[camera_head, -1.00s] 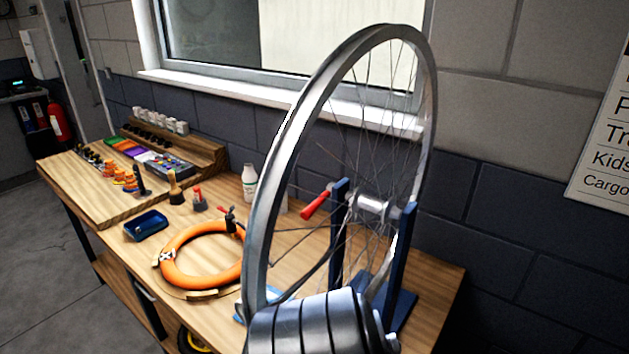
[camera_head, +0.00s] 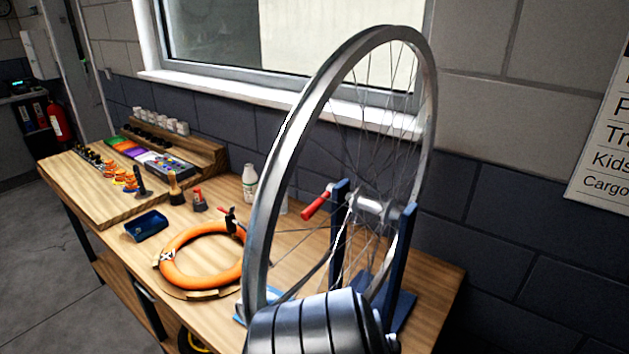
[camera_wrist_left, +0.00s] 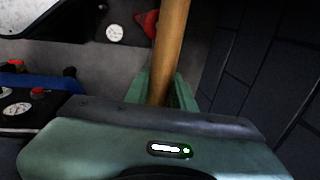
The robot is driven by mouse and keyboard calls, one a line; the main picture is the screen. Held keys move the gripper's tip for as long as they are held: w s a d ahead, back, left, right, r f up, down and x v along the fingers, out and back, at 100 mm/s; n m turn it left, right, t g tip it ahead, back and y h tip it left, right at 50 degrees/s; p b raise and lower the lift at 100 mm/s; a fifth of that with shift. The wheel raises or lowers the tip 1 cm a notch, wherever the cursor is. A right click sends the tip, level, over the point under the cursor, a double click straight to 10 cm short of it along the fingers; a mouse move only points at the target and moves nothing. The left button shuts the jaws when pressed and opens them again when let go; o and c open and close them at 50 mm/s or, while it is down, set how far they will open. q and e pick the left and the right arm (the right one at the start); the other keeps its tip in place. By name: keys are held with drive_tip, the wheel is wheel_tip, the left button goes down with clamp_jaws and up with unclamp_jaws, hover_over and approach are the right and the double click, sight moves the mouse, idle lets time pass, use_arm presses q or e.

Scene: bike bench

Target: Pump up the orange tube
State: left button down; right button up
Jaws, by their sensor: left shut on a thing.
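The orange tube (camera_head: 176,270) lies as a ring on a round wooden board on the bench, left of the wheel, in the head view. A black and red fitting (camera_head: 231,219) stands at its far right edge. In the left wrist view, my left gripper (camera_wrist_left: 164,92) has its green fingers shut around a long wooden handle (camera_wrist_left: 172,35). A round white gauge (camera_wrist_left: 115,33) and a red part (camera_wrist_left: 148,22) show beyond it. Whether these belong to the handle's tool cannot be told. The left gripper does not show in the head view. My right gripper is in neither view.
A bare wheel rim (camera_head: 283,150) in a blue truing stand (camera_head: 400,262) rises from the bench (camera_head: 105,212). A blue tray (camera_head: 146,226), a brush (camera_head: 175,190) and a white bottle (camera_head: 249,182) stand near the tube. Another gauge (camera_wrist_left: 18,108) shows in the wrist view.

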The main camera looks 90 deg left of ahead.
use_arm(q)
drive_tip(key=shift+w+a+r, duration=0.3)
drive_tip(key=shift+w+a, duration=0.2)
drive_tip(key=shift+w, duration=0.05)
drive_tip(key=c, duration=1.2)
unclamp_jaws()
drive_tip(key=shift+o, duration=0.5)
drive_tip(key=shift+f, duration=0.2)
drive_tip(key=shift+s+d, duration=0.15)
drive_tip(key=shift+s, duration=0.05)
drive_tip(key=shift+r, duration=0.1)
drive_tip(key=r, duration=0.7)
drive_tip(key=shift+s+d+r, duration=0.2)
drive_tip(key=shift+s+r, duration=0.1)
drive_tip(key=shift+r, duration=0.05)
